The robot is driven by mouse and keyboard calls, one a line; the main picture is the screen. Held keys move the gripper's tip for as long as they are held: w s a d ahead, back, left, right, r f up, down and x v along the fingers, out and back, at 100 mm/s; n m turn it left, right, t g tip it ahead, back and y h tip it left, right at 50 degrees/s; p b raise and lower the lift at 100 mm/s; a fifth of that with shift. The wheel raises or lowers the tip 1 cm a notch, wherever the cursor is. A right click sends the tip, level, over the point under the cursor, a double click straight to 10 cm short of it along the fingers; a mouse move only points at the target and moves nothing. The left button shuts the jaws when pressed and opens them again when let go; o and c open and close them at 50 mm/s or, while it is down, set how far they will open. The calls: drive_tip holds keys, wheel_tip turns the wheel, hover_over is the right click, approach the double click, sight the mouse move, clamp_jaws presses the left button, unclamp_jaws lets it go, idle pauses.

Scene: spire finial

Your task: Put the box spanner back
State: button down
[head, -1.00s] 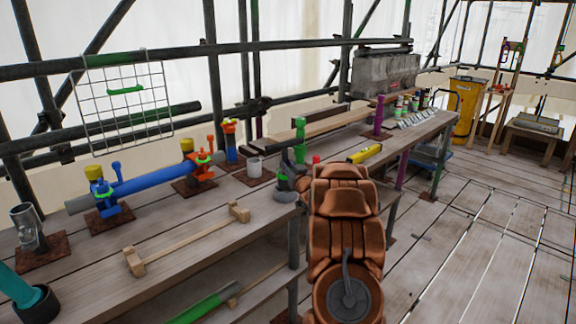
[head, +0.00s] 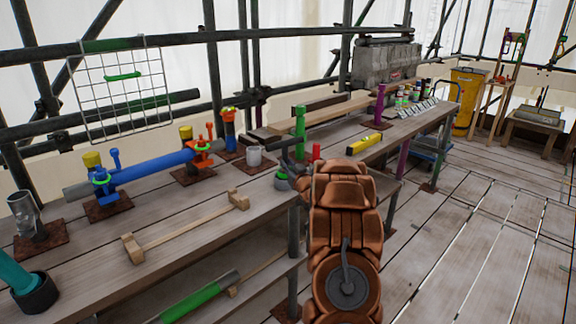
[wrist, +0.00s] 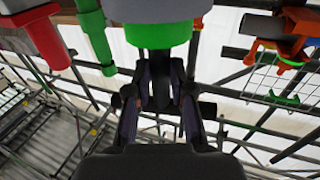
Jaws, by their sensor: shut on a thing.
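My gripper (head: 287,153) is at the near edge of the bench, just above a grey piece with a green upper part (head: 283,181), which I take to be the box spanner. In the wrist view my gripper's fingers (wrist: 165,65) close in towards each other, shut on this piece.
A blue pipe (head: 152,173) lies left. A wire grid (head: 112,112) hangs behind.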

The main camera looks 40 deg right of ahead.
idle(0.3)
drive_tip(key=c, duration=0.9)
unclamp_jaws()
drive_tip(key=shift+c, duration=0.2)
drive_tip(key=o, duration=0.6)
drive_tip(key=shift+f+b, duration=0.3)
drive_tip(key=shift+f, duration=0.3)
drive_tip(key=b+v, duration=0.2)
drive_tip(key=v, duration=0.7)
drive_tip(key=shift+f, duration=0.1)
idle(1.1)
